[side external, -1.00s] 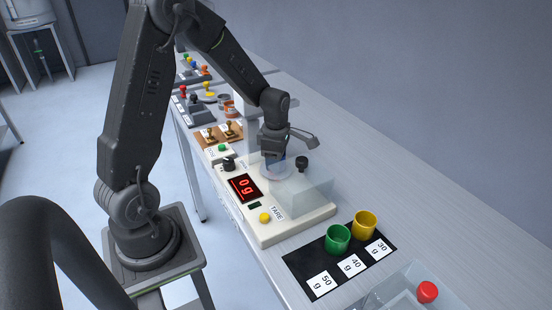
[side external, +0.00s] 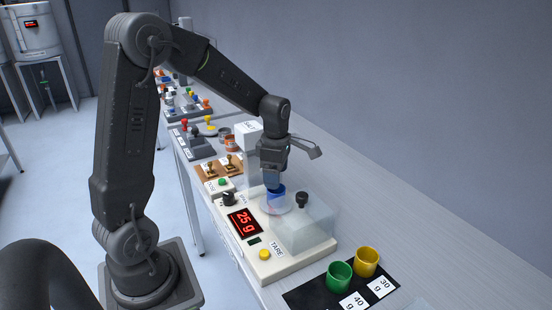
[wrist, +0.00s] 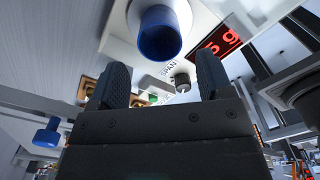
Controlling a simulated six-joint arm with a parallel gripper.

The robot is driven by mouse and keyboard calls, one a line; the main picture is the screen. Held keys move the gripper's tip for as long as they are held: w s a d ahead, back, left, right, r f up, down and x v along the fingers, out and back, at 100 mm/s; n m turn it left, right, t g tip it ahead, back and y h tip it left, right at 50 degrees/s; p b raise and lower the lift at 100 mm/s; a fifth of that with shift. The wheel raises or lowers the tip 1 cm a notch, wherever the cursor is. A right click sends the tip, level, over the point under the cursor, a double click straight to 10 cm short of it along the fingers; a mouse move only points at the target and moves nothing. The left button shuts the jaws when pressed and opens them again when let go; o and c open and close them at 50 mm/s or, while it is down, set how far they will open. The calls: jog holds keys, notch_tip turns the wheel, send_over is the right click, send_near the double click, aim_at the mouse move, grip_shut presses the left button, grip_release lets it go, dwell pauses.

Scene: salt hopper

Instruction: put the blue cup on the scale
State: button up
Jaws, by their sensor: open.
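The blue cup (side external: 276,197) stands on the round pan of the white scale (side external: 262,272). The red display (side external: 244,222) reads 25 g. My gripper (side external: 272,180) is just above the cup. In the wrist view the blue cup (wrist: 160,34) lies beyond the fingertips, and my gripper (wrist: 161,78) has its two fingers spread apart with nothing between them. The scale's clear cover (side external: 304,228) with a dark knob sits beside the pan.
A green cup (side external: 339,276) and a yellow cup (side external: 367,262) stand on a black mat (side external: 310,294) with weight labels. A yellow TARE button (side external: 264,254) is on the scale's front. Stamps and other items crowd the bench behind; the bench to the right is clear.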

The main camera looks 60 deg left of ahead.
jog(key=s+d+r+m+t, duration=0.1)
jog(key=s+d+r+m, duration=0.15)
jog(key=r+m, duration=0.2)
jog(key=s+d+r+m+t, duration=0.1)
jog(key=d+r+m, duration=0.2)
jog(key=r, duration=0.2)
jog(key=s+d+r+m+t, duration=0.2)
jog(key=s+d+m, duration=0.7)
jog(key=m, duration=1)
jog(key=s+t, duration=0.1)
jog(key=s, duration=0.2)
jog(key=shift+d+r+t, duration=0.2)
jog(key=shift+r+t, duration=0.1)
jog(key=shift+r, duration=0.1)
